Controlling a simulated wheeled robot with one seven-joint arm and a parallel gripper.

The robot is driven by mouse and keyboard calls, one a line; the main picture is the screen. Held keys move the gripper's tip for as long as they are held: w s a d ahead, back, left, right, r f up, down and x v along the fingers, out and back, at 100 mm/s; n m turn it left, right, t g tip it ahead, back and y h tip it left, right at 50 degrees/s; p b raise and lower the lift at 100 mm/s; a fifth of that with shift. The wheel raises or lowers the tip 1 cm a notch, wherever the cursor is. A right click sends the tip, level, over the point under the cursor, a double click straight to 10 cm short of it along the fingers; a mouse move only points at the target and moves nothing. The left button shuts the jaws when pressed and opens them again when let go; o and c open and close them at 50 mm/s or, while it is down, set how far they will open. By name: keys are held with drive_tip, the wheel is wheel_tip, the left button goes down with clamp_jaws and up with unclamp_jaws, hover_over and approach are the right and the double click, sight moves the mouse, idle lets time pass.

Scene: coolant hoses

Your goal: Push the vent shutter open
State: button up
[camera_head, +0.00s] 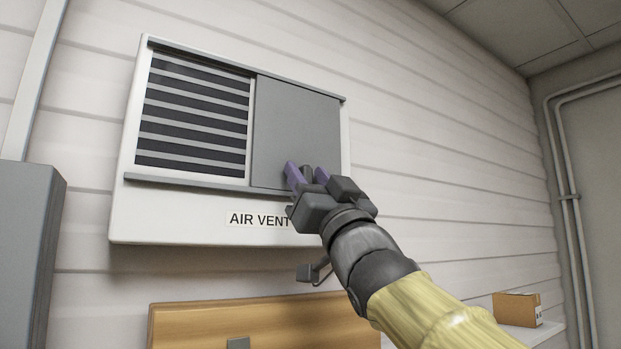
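The air vent (165,213) is a white wall box with a grey top rail and bottom rail. Its grey shutter (297,125) covers the right part of the opening. Dark slats (195,118) are uncovered on the left. My gripper (307,174) is in front of the shutter's lower right part, its two purple fingers apart and pointing at the panel. A small dark grey piece shows between the fingers; I cannot tell whether it is a shutter knob or part of my gripper. Contact with the shutter cannot be made out.
An "AIR VENT" label (258,219) is on the box below the rail, partly hidden by my gripper. A wooden board (255,319) is below the vent. A grey cabinet (28,255) stands at left. A cardboard box (517,309) sits on a ledge at right. Pipes run down the right wall.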

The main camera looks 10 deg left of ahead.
drive_tip(key=shift+s+d+f+b, duration=0.2)
drive_tip(key=shift+d+f+b, duration=0.15)
drive_tip(key=shift+f+b, duration=0.25)
drive_tip(key=b+v, duration=0.9)
drive_tip(key=v, duration=0.7)
drive_tip(key=shift+b, duration=0.3)
